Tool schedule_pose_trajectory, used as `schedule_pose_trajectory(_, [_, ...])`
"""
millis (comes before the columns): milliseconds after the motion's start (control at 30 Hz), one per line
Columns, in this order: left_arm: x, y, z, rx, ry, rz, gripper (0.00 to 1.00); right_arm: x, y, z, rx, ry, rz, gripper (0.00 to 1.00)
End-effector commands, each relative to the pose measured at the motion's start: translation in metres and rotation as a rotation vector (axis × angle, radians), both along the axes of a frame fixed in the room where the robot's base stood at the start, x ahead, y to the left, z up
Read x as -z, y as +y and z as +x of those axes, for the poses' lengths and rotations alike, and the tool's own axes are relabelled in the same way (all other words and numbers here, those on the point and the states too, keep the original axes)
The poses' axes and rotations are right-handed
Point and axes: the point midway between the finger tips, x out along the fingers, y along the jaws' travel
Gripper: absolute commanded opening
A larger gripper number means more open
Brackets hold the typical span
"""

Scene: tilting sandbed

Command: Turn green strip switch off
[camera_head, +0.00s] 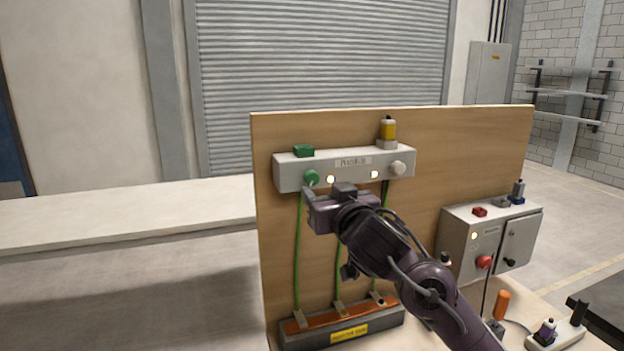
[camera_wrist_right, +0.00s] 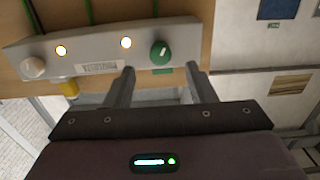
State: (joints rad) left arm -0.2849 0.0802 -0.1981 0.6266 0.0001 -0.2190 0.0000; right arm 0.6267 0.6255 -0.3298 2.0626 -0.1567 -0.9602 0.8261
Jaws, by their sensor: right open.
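The green strip switch (camera_head: 312,178) is a round green knob at the left end of a grey strip box (camera_head: 345,167) on the wooden board. In the right wrist view the green switch (camera_wrist_right: 160,52) shows a short pale mark, tilted. My right gripper (camera_head: 309,196) is open and empty, just in front of and below the switch in the head view. In the wrist view its fingertips (camera_wrist_right: 161,72) lie to either side of the switch's line, with the knob beyond them; contact cannot be told. My left gripper is not in view.
Two lit lamps (camera_head: 330,180) and a white knob (camera_head: 397,168) share the strip. A green block (camera_head: 304,150) and a yellow item (camera_head: 388,130) sit on top. Green cables (camera_head: 298,250) hang to a lower tray. A grey control box (camera_head: 458,240) stands at right.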

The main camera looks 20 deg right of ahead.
Motion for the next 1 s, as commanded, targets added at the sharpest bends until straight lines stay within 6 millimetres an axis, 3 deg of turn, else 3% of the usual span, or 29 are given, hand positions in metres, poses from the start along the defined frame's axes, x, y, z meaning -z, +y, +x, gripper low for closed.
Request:
schedule_pose_trajectory(100, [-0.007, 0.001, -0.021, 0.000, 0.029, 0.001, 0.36, -0.004, 0.000, 0.021, 0.002, 0.000, -0.001, 0.50])
schedule_pose_trajectory(267, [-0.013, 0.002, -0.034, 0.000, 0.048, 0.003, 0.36, -0.003, 0.001, 0.045, 0.002, 0.001, -0.001, 0.50])
schedule_pose_trajectory(400, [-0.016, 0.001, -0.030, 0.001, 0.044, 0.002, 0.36, -0.001, 0.001, 0.057, 0.002, 0.001, 0.000, 0.50])
schedule_pose_trajectory(700, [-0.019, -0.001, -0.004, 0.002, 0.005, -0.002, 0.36, 0.000, 0.002, 0.060, 0.002, 0.000, -0.001, 0.50])
schedule_pose_trajectory(1000, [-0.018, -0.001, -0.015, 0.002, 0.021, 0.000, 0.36, 0.000, 0.002, 0.060, 0.002, 0.000, -0.001, 0.14])
